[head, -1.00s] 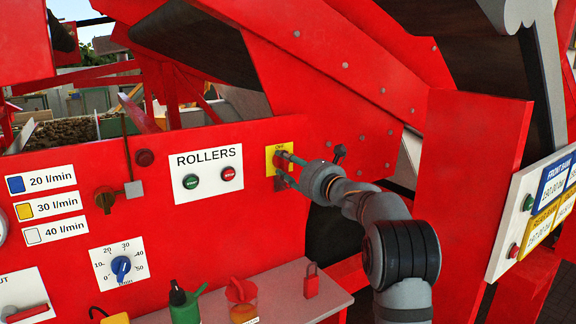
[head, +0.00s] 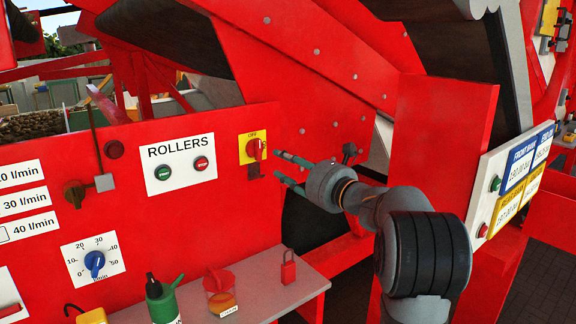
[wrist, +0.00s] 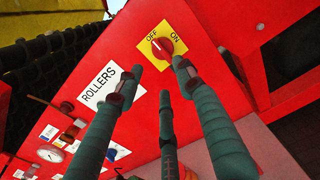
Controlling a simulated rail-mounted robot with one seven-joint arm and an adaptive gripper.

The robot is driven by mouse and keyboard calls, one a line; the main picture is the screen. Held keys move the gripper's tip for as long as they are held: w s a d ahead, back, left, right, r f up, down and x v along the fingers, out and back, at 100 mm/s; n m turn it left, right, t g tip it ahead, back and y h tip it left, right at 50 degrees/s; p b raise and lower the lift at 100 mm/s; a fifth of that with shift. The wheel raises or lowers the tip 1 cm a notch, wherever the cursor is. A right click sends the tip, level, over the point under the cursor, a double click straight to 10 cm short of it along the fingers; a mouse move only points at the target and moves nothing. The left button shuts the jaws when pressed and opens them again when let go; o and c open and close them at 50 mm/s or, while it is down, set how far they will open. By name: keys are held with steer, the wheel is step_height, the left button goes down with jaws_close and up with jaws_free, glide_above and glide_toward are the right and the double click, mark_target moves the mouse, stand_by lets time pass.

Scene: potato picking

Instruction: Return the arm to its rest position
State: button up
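My gripper (head: 284,167) has green-grey fingers spread apart and empty. In the head view it is just right of the red rotary switch (head: 256,149) on its yellow OFF/ON plate (head: 246,138), with a small gap between. In the wrist view, the three fingers of my gripper (wrist: 155,84) stand apart with nothing between them. The switch (wrist: 162,47) shows beyond the fingertips; its pale mark appears to lean toward OFF. My arm reaches in from the lower right.
The red machine panel carries the ROLLERS buttons (head: 182,168) and a blue dial (head: 95,262). Below is a shelf (head: 283,292) with a green bottle (head: 163,301), a jug (head: 219,298) and a red padlock (head: 288,267). A red post (head: 437,165) and a sign board (head: 510,185) stand right.

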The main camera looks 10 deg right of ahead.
mark_target(259, 150)
stand_by(0.3)
steer(key=x, duration=1.2)
